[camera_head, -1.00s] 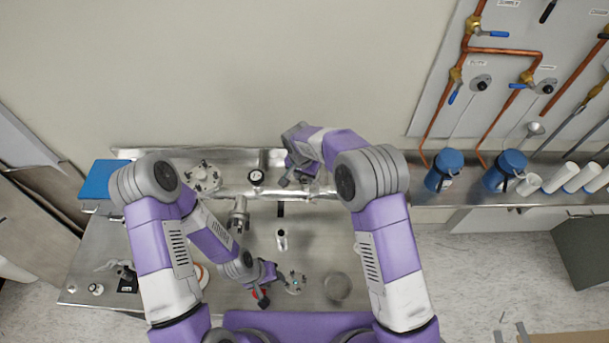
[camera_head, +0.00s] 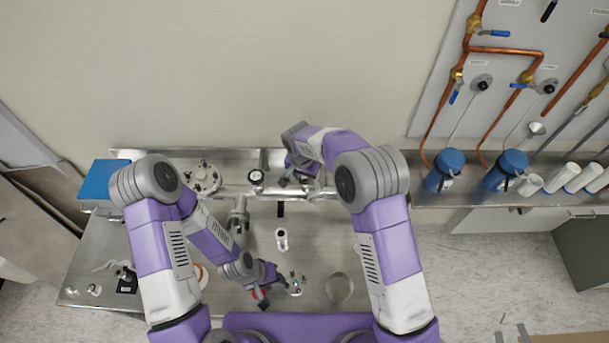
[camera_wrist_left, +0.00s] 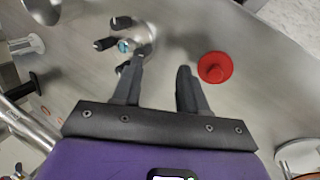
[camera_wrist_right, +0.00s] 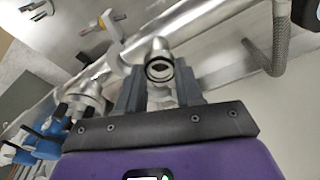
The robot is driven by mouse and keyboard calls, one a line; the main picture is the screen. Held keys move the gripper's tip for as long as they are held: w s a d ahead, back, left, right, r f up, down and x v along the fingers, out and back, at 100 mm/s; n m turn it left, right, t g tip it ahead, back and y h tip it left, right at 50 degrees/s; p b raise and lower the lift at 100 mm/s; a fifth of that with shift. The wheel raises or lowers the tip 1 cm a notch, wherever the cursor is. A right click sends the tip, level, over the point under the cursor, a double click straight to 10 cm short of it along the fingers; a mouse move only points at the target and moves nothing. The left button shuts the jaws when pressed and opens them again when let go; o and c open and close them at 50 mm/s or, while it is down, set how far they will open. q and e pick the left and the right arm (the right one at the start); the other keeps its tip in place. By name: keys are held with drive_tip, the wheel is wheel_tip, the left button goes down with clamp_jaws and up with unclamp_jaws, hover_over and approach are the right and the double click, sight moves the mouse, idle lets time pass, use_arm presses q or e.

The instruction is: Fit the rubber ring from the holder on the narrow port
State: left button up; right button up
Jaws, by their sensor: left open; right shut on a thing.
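My right gripper (camera_head: 296,180) is at the silver pipework along the back of the bench. In the right wrist view its fingers (camera_wrist_right: 158,72) are closed around a dark round ring (camera_wrist_right: 159,68). The ring lines up with the round end of a silver pipe elbow (camera_wrist_right: 158,47); I cannot tell whether it is seated there or only held in front. My left gripper (camera_head: 268,291) is open and empty, low over the front of the bench. In the left wrist view a red disc (camera_wrist_left: 215,67) lies right of its fingers (camera_wrist_left: 161,72). I cannot clearly identify the ring holder.
A silver fitting with dark knobs (camera_head: 297,284) sits close to my left gripper. A round metal dish (camera_head: 339,287) lies to its right and a short upright fitting (camera_head: 282,239) stands mid-bench. A gauge (camera_head: 256,177) is on the rear pipework.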

use_arm(q)
drive_tip(key=shift+f+b, duration=0.3)
use_arm(e)
drive_tip(key=shift+f, duration=0.35)
use_arm(q)
drive_tip(key=shift+s+a+f+b, duration=0.1)
drive_tip(key=shift+a+f+b, duration=0.05)
drive_tip(key=shift+f+b, duration=0.15)
use_arm(e)
drive_tip(key=shift+s+a+f, duration=0.1)
drive_tip(key=shift+s+f, duration=0.1)
drive_tip(key=shift+f, duration=0.15)
drive_tip(key=o, duration=1)
drive_tip(key=shift+s, duration=0.1)
use_arm(q)
drive_tip(key=shift+a, duration=0.1)
drive_tip(key=shift+r, duration=0.1)
use_arm(e)
drive_tip(key=shift+r, duration=0.2)
use_arm(q)
drive_tip(key=r+p, duration=0.4)
drive_tip(key=shift+s, duration=0.4)
use_arm(e)
drive_tip(key=r, duration=0.5)
drive_tip(key=s+r, duration=0.1)
drive_tip(key=r, duration=0.2)
drive_tip(key=shift+a, duration=0.35)
